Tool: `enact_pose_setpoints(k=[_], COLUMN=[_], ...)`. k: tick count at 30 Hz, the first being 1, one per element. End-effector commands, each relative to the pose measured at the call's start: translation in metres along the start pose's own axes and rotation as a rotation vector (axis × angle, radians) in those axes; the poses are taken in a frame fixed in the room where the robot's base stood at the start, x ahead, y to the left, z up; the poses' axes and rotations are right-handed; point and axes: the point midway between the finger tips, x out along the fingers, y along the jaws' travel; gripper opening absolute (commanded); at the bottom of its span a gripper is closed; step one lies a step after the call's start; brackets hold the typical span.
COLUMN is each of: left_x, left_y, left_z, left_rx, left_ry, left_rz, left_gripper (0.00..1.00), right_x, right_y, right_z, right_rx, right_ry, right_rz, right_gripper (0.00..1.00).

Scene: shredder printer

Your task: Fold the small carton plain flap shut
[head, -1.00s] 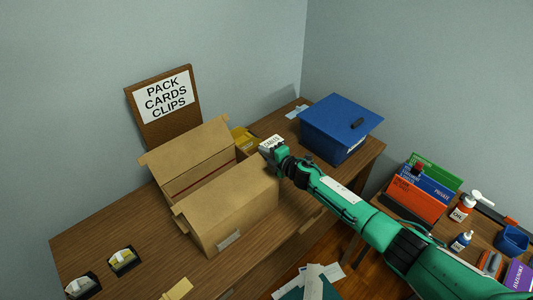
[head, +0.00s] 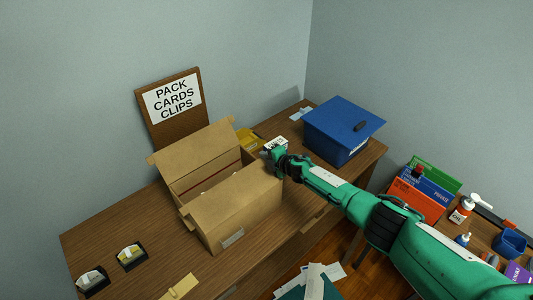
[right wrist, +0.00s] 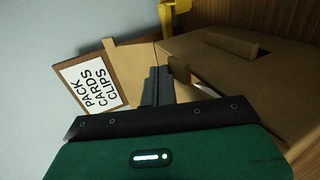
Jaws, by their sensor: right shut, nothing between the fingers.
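The brown carton (head: 232,208) stands on the wooden desk. A wide flap (head: 195,150) on its far side stands up and leans back. A small end flap (head: 186,217) sticks out at its left end. Part of the interior shows between the raised flap and the near side. My right gripper (head: 277,155) is at the carton's right end, shut and empty. In the right wrist view its closed fingers (right wrist: 158,86) are close to the carton (right wrist: 235,70); I cannot tell whether they touch. My left gripper is out of view.
A blue lidded box (head: 340,122) stands right of the carton. A small white box (head: 275,143) and a yellow item (head: 248,138) are behind the gripper. Two small card holders (head: 131,257) are at the left. A sign board (head: 171,98) leans on the wall.

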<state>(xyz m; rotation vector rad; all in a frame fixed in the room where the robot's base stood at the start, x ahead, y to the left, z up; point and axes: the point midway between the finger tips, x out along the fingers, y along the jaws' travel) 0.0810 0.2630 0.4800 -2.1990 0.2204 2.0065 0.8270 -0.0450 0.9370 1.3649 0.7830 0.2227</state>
Motion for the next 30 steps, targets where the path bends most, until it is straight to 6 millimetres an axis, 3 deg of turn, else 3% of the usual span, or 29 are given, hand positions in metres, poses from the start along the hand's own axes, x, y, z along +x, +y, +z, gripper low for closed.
enact_pose_setpoints(k=[10, 30], left_x=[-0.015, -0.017], left_y=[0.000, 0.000], left_z=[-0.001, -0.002], left_rx=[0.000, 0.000], left_ry=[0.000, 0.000], left_rz=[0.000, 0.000], left_gripper=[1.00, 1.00], right_x=[0.007, 0.009], right_y=[-0.006, -0.010], right_z=[0.000, 0.000], right_rx=[0.000, 0.002], right_ry=[0.000, 0.000], right_rz=[-0.091, -0.114], right_gripper=[0.00, 0.00])
